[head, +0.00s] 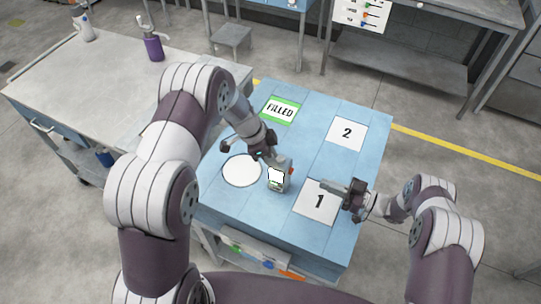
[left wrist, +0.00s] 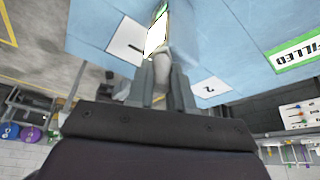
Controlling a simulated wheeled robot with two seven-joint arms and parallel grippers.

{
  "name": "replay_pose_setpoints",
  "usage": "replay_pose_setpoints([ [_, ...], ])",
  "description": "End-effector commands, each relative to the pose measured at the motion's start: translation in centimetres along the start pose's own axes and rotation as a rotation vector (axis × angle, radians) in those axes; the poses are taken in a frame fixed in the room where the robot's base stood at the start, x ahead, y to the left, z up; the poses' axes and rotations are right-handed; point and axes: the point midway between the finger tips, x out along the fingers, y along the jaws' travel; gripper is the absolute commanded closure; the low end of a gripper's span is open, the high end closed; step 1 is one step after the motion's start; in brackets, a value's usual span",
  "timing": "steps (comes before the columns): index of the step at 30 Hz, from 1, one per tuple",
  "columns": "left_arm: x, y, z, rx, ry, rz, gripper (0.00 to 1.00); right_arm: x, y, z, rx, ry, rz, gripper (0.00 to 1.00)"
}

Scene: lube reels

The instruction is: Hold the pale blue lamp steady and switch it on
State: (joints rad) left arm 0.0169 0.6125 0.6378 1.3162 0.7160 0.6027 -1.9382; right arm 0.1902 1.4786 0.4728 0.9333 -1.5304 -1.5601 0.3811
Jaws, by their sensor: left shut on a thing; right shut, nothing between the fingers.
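The pale blue lamp (head: 277,187) stands upright on the blue table, between the white disc and the card marked 1. Its front has a bright white face, and a small red part shows on its right side. I cannot tell whether the white face is lit. My left gripper (head: 276,161) is shut on the lamp's top from above. In the left wrist view the fingers (left wrist: 161,82) close around a grey upper part of the lamp (left wrist: 180,35). My right gripper (head: 324,187) is shut and empty over the card marked 1, apart from the lamp on its right.
The blue table (head: 235,210) bears a white disc (head: 241,171), a FILLED card (head: 281,109), a card marked 2 (head: 346,133) and a card marked 1 (head: 316,207).

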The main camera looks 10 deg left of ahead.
Motion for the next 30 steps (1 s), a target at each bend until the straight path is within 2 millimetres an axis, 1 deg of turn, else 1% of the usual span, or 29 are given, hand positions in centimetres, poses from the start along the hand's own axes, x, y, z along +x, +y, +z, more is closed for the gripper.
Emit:
replay_pose_setpoints([
  [16, 0.0, 0.0, 0.0, 0.000, 0.000, -0.001, 1.00, 0.1, 0.0, 0.0, -0.001, 0.000, -0.003, 1.00],
  [17, 0.0, 0.0, 0.0, 0.000, 0.000, -0.001, 1.00, 0.3, 0.0, -0.3, -0.006, -0.001, -0.008, 1.00],
  [19, -0.1, 0.0, 0.0, 0.000, 0.000, -0.001, 1.00, 1.0, 0.4, -1.8, -0.037, -0.001, -0.024, 1.00],
  [20, -0.1, 0.0, 0.0, 0.000, 0.000, -0.001, 1.00, 1.5, 0.5, -2.8, -0.048, -0.001, -0.034, 1.00],
  [21, -0.1, 0.0, 0.0, 0.000, 0.000, -0.001, 1.00, 2.4, 0.4, -4.4, -0.049, 0.002, -0.032, 1.00],
  [23, -0.1, 0.0, 0.0, 0.000, 0.000, -0.001, 1.00, 3.8, 0.6, -6.5, -0.042, -0.016, 0.026, 1.00],
  [24, 0.0, 0.0, 0.0, 0.000, 0.000, -0.001, 1.00, 4.5, 0.7, -7.3, -0.036, -0.048, 0.094, 1.00],
  [26, 0.0, 0.0, 0.0, 0.000, 0.000, -0.001, 1.00, 4.9, 0.8, -7.6, -0.025, -0.123, 0.214, 1.00],
  [28, 0.0, 0.0, 0.0, 0.000, 0.000, 0.000, 1.00, 4.0, 0.4, -6.4, 0.001, -0.262, 0.368, 1.00],
  [30, 0.0, 0.0, 0.0, 0.000, 0.000, 0.000, 1.00, 1.9, -0.3, -4.0, 0.036, -0.401, 0.481, 1.00],
])
